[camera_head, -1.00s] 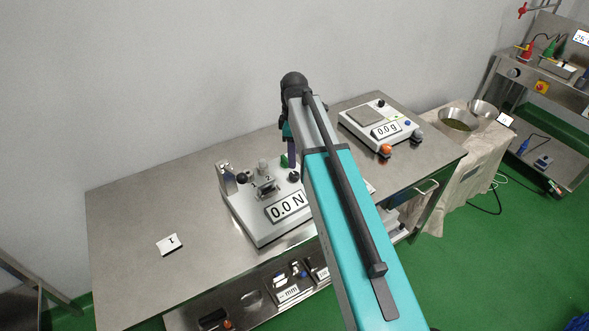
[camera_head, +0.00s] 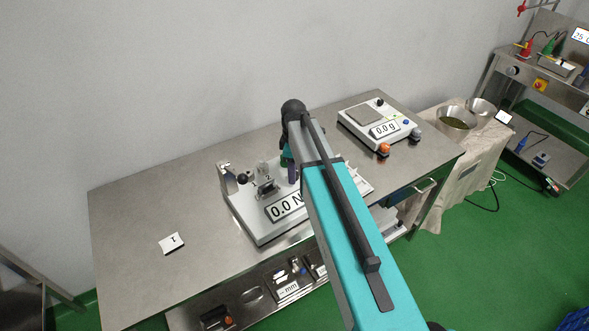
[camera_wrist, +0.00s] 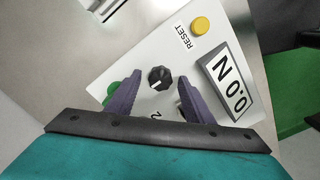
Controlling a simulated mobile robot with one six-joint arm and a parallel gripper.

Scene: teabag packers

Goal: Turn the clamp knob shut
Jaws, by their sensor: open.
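In the wrist view a round black knob (camera_wrist: 160,78) with a pale pointer mark stands on the pale top plate of the force tester (camera_wrist: 135,38). My gripper (camera_wrist: 159,82) is open, with its two purple fingers on either side of the knob in this view. Whether they touch it cannot be told. In the head view the tester (camera_head: 255,232) stands on the steel bench and reads 0.0 N. My gripper (camera_head: 291,172) is low over its right part and hides the knob there. A small clear fixture (camera_head: 264,172) stands left of my gripper.
A yellow RESET button (camera_wrist: 201,25) and a green part (camera_wrist: 113,88) lie near the knob. A black ball handle (camera_head: 243,179) is at the tester's left. A scale (camera_head: 365,118) stands at the right. The bench's left is mostly clear, with a small card (camera_head: 171,243).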

